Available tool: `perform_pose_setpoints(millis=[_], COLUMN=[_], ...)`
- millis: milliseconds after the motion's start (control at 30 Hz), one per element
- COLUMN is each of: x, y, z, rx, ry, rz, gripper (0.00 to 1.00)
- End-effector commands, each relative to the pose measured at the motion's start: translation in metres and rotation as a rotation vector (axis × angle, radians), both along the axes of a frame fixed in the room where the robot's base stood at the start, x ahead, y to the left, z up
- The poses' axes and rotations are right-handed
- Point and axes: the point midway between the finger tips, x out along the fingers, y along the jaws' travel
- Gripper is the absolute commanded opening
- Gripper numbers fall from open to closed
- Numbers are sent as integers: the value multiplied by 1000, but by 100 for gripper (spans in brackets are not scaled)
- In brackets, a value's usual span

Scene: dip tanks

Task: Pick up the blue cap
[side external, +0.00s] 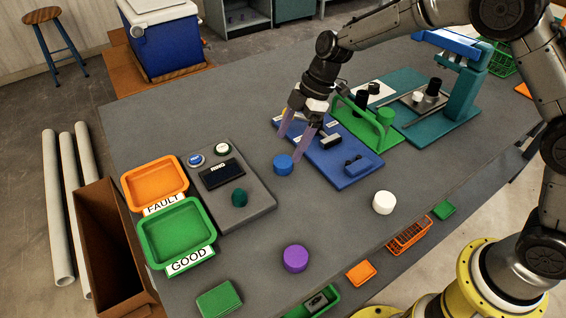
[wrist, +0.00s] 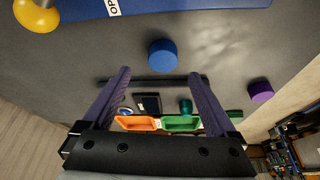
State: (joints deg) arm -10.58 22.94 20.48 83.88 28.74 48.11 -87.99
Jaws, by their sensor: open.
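The blue cap (side external: 283,164) stands on the grey table, just left of the blue board. In the wrist view the blue cap (wrist: 162,53) lies ahead of and between the fingertips, apart from both. My gripper (side external: 295,140) is open, its two purple fingers pointing down above the table close to the cap. It is empty, and its fingers also show in the wrist view (wrist: 157,80). A purple cap (side external: 295,258) and a white cap (side external: 384,202) stand nearer the table's front edge.
The blue board (side external: 352,178) with fittings lies right of the cap, with a green stand (side external: 385,117) beyond. A grey panel (side external: 262,200) with buttons, an orange tray (side external: 153,171) and a green tray (side external: 158,238) lie left. Table around the cap is clear.

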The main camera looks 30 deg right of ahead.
Motion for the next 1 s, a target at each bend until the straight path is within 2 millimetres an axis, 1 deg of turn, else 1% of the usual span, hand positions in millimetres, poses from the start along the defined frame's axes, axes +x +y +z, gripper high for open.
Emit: perform_pose_setpoints(millis=[200, 333, 433, 633, 667, 700, 867, 1000], x=[-3, -1, -1, -1, -1, -1, -1, -1], y=[12, 18, 20, 20, 20, 20, 20, 19], z=[-28, -42, -46, -46, -46, -46, -46, -46], rx=[-1, 0, 0, 0, 0, 0, 0, 0], ry=[5, 3, 2, 1, 1, 1, 1, 1], rz=[2, 1, 2, 2, 2, 2, 0, 0], gripper=[92, 92, 92, 92, 91, 84, 55, 30])
